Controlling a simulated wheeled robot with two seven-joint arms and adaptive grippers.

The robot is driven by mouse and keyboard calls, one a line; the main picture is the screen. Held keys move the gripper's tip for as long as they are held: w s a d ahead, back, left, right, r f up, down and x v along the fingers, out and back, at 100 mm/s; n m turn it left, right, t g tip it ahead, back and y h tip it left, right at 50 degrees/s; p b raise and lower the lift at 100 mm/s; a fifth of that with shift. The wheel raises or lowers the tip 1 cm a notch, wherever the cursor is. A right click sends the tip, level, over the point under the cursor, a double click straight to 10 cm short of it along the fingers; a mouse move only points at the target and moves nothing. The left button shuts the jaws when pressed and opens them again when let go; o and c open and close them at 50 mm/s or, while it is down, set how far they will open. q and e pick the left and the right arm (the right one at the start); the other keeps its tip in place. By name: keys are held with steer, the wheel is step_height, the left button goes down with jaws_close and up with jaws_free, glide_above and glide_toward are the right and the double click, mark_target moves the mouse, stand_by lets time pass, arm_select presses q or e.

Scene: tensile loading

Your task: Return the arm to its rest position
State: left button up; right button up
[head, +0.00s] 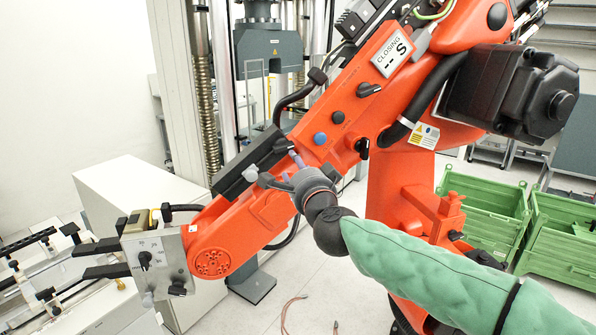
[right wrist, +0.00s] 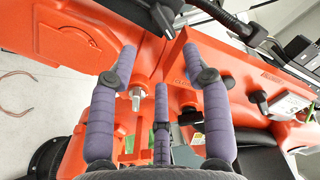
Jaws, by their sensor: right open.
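My right arm, in a green padded sleeve, comes in from the lower right of the head view. Its right gripper (head: 280,168) is in front of the orange machine arm (head: 345,125). In the right wrist view the purple fingers of my right gripper (right wrist: 160,70) are spread apart with nothing between them. Orange housing (right wrist: 75,35) lies behind and around the fingers; I cannot tell whether they touch it. My left gripper is not in view.
The orange arm carries a dark blue button (head: 320,138), black knobs and a display reading "CLOSING -- S" (head: 394,53). A grey jaw unit (head: 155,262) is at its lower left end. A testing frame (head: 270,60) stands behind. Green crates (head: 485,210) stand at right.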

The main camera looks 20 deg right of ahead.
steer(key=shift+s, duration=0.25)
steer(key=w+a+f+n+g+b, duration=0.2)
steer(key=f+b, duration=0.1)
steer(key=f, duration=1)
steer(key=w+a+f+n+g+b, duration=0.1)
steer(key=w+f+n+g+b, duration=0.15)
steer(key=f, duration=1.15)
steer(key=s+a+f+n+g+y+b, duration=0.1)
steer(key=s+f+n+g+b, duration=0.15)
steer(key=f, duration=1.05)
steer(key=s+a+f+n+g+y+b, duration=0.1)
steer(key=s+f+b, duration=0.15)
steer(key=f, duration=1.15)
steer(key=s+f+n+g+b, duration=0.2)
steer(key=s+f+g+b, duration=0.3)
steer(key=f, duration=1)
steer(key=s+a+f+n+g+y+b, duration=0.1)
steer(key=s+a+f+g+b, duration=0.1)
steer(key=s+f, duration=0.9)
steer(key=s+a+f+n+g+y+b, duration=0.1)
steer(key=s+a+f+n+g+b, duration=0.1)
steer(key=s+f, duration=0.9)
steer(key=s+a+b, duration=0.1)
steer(key=s, duration=0.2)
steer(key=shift+f+n+g+y+b, duration=0.3)
steer(key=shift+f, duration=0.05)
steer(key=shift+a, duration=0.1)
